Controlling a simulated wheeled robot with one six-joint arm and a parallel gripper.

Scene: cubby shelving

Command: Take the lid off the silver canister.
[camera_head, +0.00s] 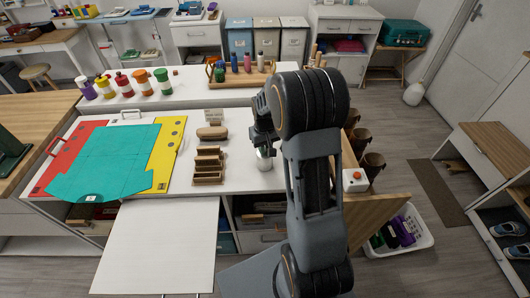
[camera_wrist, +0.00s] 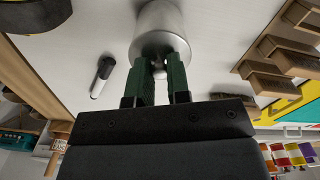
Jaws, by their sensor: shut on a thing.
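The silver canister (camera_head: 264,162) stands on the white worktop in the head view, partly hidden by my arm. In the wrist view the canister (camera_wrist: 158,18) is at the top centre, with its round lid (camera_wrist: 152,46) facing my gripper. My gripper (camera_wrist: 162,66) has two dark green fingers closed around the small knob at the lid's middle. I cannot tell whether the lid is seated or slightly raised.
Small wooden holders (camera_head: 208,166) stand left of the canister. A black-and-white marker-like item (camera_wrist: 102,77) lies on the other side. A teal sheet (camera_head: 105,160) lies over red and yellow boards at left. Brown mugs (camera_head: 372,165) hang at the counter's right end. Several colored bottles (camera_head: 140,82) stand behind.

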